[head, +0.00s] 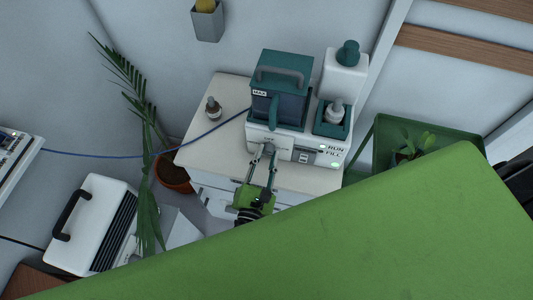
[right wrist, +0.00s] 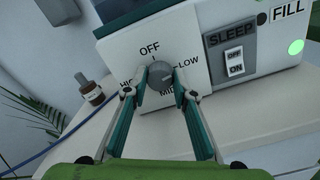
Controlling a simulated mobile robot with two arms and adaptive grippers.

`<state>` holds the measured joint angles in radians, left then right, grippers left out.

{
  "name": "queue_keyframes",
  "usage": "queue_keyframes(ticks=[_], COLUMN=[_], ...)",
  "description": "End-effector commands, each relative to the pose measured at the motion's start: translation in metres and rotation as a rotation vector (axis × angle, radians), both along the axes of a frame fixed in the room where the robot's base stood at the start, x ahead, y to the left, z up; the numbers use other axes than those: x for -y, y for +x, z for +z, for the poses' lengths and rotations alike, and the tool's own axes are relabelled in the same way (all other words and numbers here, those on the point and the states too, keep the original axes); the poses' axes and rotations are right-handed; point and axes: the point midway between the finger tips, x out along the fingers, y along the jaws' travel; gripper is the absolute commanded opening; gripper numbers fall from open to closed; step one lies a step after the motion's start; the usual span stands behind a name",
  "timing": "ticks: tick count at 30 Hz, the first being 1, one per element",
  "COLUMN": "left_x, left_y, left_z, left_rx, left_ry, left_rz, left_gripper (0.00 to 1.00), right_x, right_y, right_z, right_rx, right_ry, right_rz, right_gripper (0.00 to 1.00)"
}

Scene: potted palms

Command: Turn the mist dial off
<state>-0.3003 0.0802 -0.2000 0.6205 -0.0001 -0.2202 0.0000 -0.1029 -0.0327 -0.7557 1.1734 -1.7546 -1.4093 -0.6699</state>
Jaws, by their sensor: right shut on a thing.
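The mist dial (right wrist: 160,76) is a round grey knob on the white front of the humidifier (head: 283,137), with OFF above it, LOW to the right, MID below and HIGH to the left. My right gripper (right wrist: 160,82) has one finger on each side of the knob and is shut on it. In the head view the right gripper (head: 264,152) reaches up to the machine's lower left front; the fingers mostly hide the dial there. Which label the dial points to cannot be told. My left gripper is not in view.
The SLEEP switch (right wrist: 234,62) sits right of the dial, near a green FILL light (right wrist: 296,47). A brown bottle (head: 213,107) stands on the cabinet (head: 212,150) at left. A blue cable (head: 110,156) runs left. A potted palm (head: 172,170) stands beside the cabinet.

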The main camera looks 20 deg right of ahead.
Motion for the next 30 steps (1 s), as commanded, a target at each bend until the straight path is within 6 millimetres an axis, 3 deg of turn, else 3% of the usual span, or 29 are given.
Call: queue_keyframes(ticks=[30], left_x=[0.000], left_y=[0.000], left_z=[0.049], left_rx=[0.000], left_ry=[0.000], left_rz=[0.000], left_gripper=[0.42], right_x=[-0.002], right_y=[0.001], right_z=[0.001], right_rx=[-0.542], right_ry=[-0.801], right_rz=[0.001], right_gripper=[0.03])
